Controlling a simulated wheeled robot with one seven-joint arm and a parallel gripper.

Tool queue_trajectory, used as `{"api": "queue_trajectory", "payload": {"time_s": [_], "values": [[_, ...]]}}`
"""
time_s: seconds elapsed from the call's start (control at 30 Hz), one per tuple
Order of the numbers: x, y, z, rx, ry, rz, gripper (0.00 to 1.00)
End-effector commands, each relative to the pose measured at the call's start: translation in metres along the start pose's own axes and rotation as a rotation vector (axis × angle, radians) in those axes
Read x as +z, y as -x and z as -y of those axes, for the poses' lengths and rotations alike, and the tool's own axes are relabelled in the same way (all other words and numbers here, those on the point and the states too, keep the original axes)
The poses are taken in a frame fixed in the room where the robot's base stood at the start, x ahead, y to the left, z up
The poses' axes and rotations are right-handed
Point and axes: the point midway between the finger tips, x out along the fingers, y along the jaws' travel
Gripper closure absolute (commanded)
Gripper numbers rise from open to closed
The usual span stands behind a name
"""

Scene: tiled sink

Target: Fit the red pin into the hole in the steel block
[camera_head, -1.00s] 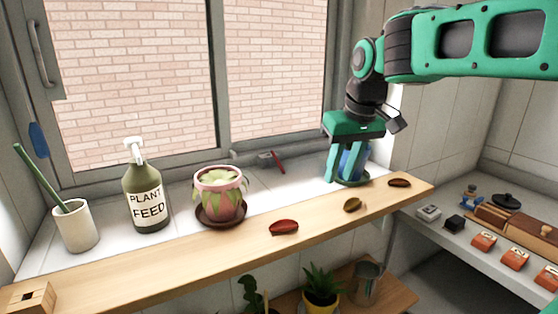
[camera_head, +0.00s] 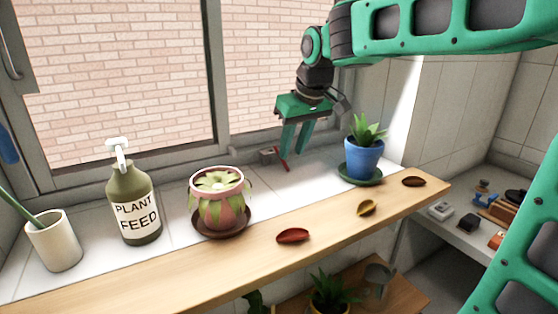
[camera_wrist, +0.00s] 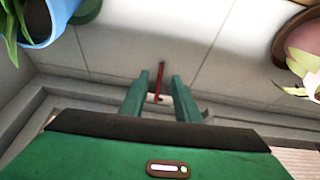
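The red pin (camera_head: 282,163) is a thin red rod on the white tiled sill by the window frame. In the wrist view the red pin (camera_wrist: 159,82) shows between my two fingers, with light gaps on both sides. A small grey block (camera_head: 266,155), which looks like the steel block, is just left of the pin; its hole cannot be made out. My gripper (camera_head: 293,152) is open, fingers pointing down, close to the pin. It also shows in the wrist view (camera_wrist: 160,75), empty. I cannot tell whether the fingertips are level with the pin.
A blue pot (camera_head: 364,160) with a plant stands right of my gripper. A pink pot (camera_head: 217,208), a plant feed bottle (camera_head: 135,212) and a white cup (camera_head: 53,240) stand left. Leaves (camera_head: 293,236) lie on the wooden ledge (camera_head: 190,268). The window is close behind.

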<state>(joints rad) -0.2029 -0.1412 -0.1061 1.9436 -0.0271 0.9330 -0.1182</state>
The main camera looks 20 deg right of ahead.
Motion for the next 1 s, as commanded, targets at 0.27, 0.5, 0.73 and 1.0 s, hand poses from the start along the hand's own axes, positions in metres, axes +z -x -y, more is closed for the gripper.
{"api": "queue_trajectory", "payload": {"time_s": [0.27,0.5,0.73,1.0], "values": [[-0.002,-0.034,0.001,0.000,-0.002,0.005,0.71],[-0.003,-0.052,0.001,0.000,-0.001,0.001,0.71],[-0.003,-0.052,0.001,0.001,-0.001,0.001,0.76],[-0.003,-0.052,0.001,0.001,-0.001,0.001,1.00]]}}
